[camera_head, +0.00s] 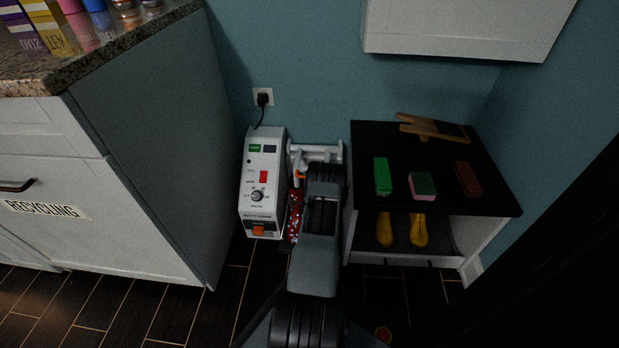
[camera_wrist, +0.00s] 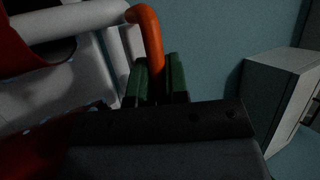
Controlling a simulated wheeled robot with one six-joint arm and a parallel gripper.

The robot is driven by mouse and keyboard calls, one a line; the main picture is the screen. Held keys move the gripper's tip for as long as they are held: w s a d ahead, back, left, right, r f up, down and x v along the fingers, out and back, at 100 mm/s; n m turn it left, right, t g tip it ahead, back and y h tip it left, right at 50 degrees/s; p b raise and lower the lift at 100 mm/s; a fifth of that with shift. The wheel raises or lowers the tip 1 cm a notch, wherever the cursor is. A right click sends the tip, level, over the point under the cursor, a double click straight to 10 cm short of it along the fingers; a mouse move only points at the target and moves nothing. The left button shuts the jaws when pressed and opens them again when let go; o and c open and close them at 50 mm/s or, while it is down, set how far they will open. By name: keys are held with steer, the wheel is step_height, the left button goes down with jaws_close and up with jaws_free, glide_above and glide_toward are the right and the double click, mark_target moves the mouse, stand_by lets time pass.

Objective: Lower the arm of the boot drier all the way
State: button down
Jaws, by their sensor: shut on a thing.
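The boot drier (camera_head: 262,185) is a white box with a control panel, standing on the floor between the counter and the shelf. White tubes (camera_head: 318,150) extend from its right side. A red spotted boot (camera_head: 295,215) shows beside it, partly behind my arm. An orange handle (camera_head: 299,174) shows beside the tubes. In the wrist view the orange handle (camera_wrist: 150,35) bends down from a white tube (camera_wrist: 75,20). My gripper (camera_wrist: 160,80) has green fingers and is shut on the orange handle's lower end. My arm hides much of the drier's right side in the head view.
A counter (camera_head: 130,140) stands at the left. A low black-topped shelf (camera_head: 440,190) stands close at the right, with brushes, a sponge (camera_head: 422,184) and yellow boots or shoes (camera_head: 402,230). A white wall cabinet (camera_head: 465,28) hangs above. The drier's cord reaches a wall socket (camera_head: 263,97).

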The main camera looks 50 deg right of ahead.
steer(key=shift+r, duration=0.1)
steer(key=c, duration=1.4)
jaws_free()
steer(key=shift+s+a, duration=0.1)
steer(key=shift+s, duration=0.05)
steer(key=p+v, duration=0.4)
steer(key=v, duration=0.9)
steer(key=shift+s+a+f+p, duration=0.1)
steer(key=shift+s+f+p, duration=0.05)
steer(key=shift+f+p, duration=0.15)
